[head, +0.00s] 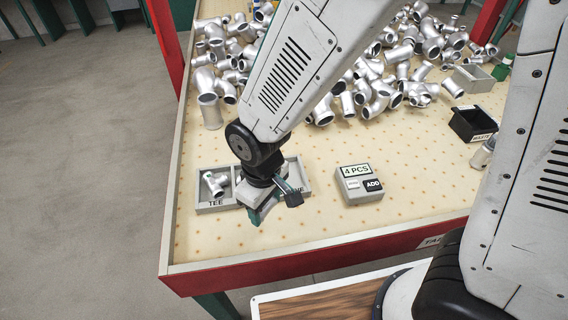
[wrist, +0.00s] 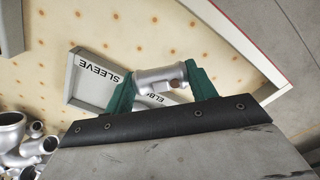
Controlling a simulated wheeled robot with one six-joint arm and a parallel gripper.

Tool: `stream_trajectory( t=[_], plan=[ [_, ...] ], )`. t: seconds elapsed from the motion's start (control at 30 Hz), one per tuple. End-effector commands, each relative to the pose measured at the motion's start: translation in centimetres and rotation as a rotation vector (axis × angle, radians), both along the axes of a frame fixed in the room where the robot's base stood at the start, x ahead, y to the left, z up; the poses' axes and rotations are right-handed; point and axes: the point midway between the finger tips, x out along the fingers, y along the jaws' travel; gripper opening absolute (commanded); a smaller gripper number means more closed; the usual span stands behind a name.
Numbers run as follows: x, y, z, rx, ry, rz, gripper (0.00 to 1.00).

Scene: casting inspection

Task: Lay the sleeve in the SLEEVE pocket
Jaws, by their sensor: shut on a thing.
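My gripper (wrist: 160,82) is shut on a short silver tubular piece, the sleeve (wrist: 152,77), held crosswise between its two green fingers. A rounded brownish spot shows near one end of the piece. The grey sorting tray (wrist: 78,62) is beneath; its SLEEVE label is readable and the visible part of that pocket looks empty. An ELBOW label is partly hidden behind the held piece. In the head view my gripper (head: 262,212) is over the tray (head: 205,208), covering its middle; the held piece cannot be made out there. A silver tee (head: 215,184) lies in the TEE pocket.
A grey box with a "4 PCS" display and an ADD button (head: 359,184) stands right of the tray. Many loose silver fittings (head: 385,95) are heaped at the back. A black bin (head: 472,124) and a grey bin (head: 474,79) stand at the right. A red edge (head: 330,243) borders the table.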

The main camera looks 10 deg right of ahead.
Motion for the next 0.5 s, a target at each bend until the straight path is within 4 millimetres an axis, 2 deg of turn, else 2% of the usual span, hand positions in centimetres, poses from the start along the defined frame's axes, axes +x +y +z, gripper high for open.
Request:
stream_trajectory(
  t=[0.3, 0.5],
  plan=[
    [7.3, -4.1, -0.8, -0.001, 0.001, -0.011, 0.24],
    [11.0, -6.2, -1.2, 0.0, 0.0, -0.008, 0.24]
  ],
)
